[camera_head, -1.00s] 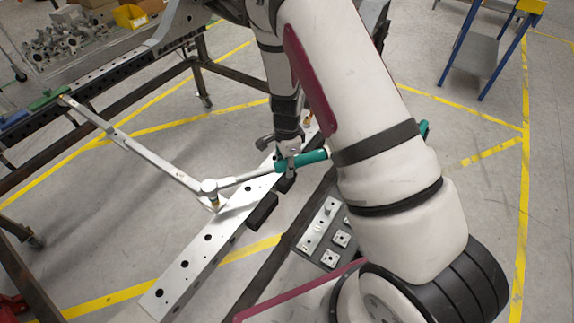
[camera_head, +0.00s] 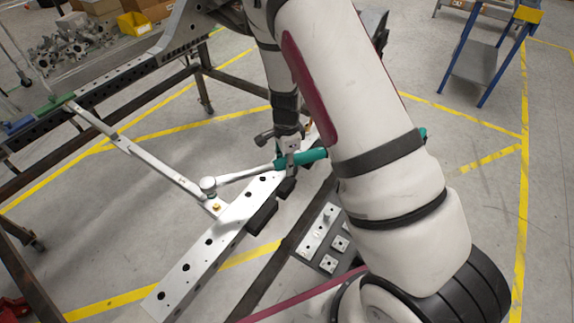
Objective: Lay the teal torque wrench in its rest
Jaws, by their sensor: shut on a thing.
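The torque wrench has a teal handle (camera_head: 312,156), a silver shaft and a round head (camera_head: 208,185). My gripper (camera_head: 289,164) is shut on the handle near the shaft and holds the wrench above the silver beam (camera_head: 192,271). The handle's middle is hidden by my arm; a teal bit in line with it shows right of the arm. The head is above and slightly left of a brass-coloured bolt (camera_head: 216,207) at the joint, apart from it in the picture. Two black blocks (camera_head: 262,217) sit along the beam's right edge; I cannot tell whether they are the rest.
A narrow silver bar (camera_head: 150,158) runs from the beam to the dark frame at upper left. A dark plate with small metal fittings (camera_head: 319,232) lies right of the beam. A yellow bin (camera_head: 134,23) and metal parts stand at upper left. A blue-legged stand (camera_head: 477,60) is at upper right.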

